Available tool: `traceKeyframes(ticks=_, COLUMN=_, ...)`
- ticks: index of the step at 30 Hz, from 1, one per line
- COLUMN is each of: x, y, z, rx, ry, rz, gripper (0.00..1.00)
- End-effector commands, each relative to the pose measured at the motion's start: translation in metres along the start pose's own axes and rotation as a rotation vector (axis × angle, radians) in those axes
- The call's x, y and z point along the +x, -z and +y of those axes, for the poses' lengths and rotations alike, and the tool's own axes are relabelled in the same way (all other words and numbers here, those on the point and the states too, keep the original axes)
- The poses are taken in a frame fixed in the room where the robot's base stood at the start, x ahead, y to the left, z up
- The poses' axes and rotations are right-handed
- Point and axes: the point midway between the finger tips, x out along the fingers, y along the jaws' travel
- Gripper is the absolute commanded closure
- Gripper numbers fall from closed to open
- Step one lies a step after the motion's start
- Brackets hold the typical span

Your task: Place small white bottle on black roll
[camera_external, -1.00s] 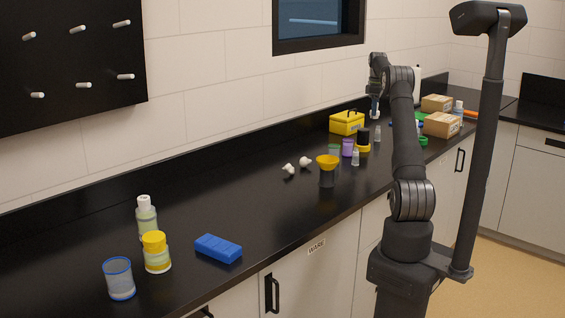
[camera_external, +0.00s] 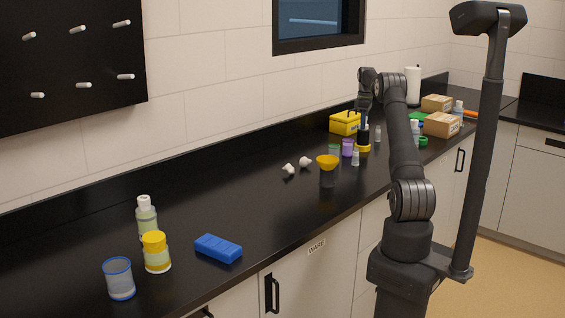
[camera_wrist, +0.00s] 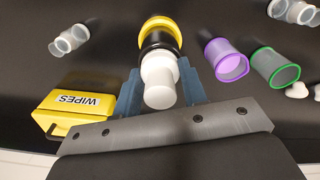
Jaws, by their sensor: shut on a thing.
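My gripper (camera_wrist: 160,92) is shut on the small white bottle (camera_wrist: 159,78), whose white cap faces the wrist camera. In the external view my gripper (camera_external: 364,112) points down over the black roll (camera_external: 363,138), with a bit of the bottle (camera_external: 365,126) showing between them. The black roll also shows in the wrist view (camera_wrist: 157,43), directly beyond the bottle and in line with it. A yellow ring (camera_wrist: 162,27) surrounds the roll's far end, low at the counter. I cannot tell whether the bottle touches the roll's top.
A yellow wipes box (camera_wrist: 75,108) stands close on one side. A purple cup (camera_wrist: 226,60) and a green-rimmed cup (camera_wrist: 275,67) stand on the other. Small clear bottles (camera_external: 378,133) (camera_external: 355,158) and a yellow funnel (camera_external: 327,162) are nearby. Cardboard boxes (camera_external: 441,124) lie farther right.

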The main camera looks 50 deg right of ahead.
Motion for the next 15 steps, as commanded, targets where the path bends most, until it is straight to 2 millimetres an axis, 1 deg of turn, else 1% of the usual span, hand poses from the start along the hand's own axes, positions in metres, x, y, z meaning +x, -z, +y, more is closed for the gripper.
traceKeyframes(ticks=1, x=0.0020, y=-0.0001, z=-0.0002, rx=0.000, ry=0.001, rz=0.000, gripper=0.84)
traceKeyframes(ticks=2, x=0.0019, y=-0.0001, z=-0.0001, rx=0.000, ry=0.001, rz=0.000, gripper=0.58)
traceKeyframes(ticks=3, x=0.0017, y=-0.0001, z=-0.0001, rx=0.000, ry=0.001, rz=0.000, gripper=0.50)
traceKeyframes(ticks=5, x=0.0016, y=-0.0001, z=-0.0001, rx=0.000, ry=0.001, rz=0.000, gripper=0.40)
traceKeyframes(ticks=12, x=0.0014, y=-0.0001, z=0.0000, rx=0.000, ry=0.000, rz=0.000, gripper=0.40)
traceKeyframes(ticks=15, x=-0.0020, y=0.0000, z=0.0002, rx=0.000, ry=-0.001, rz=0.000, gripper=0.40)
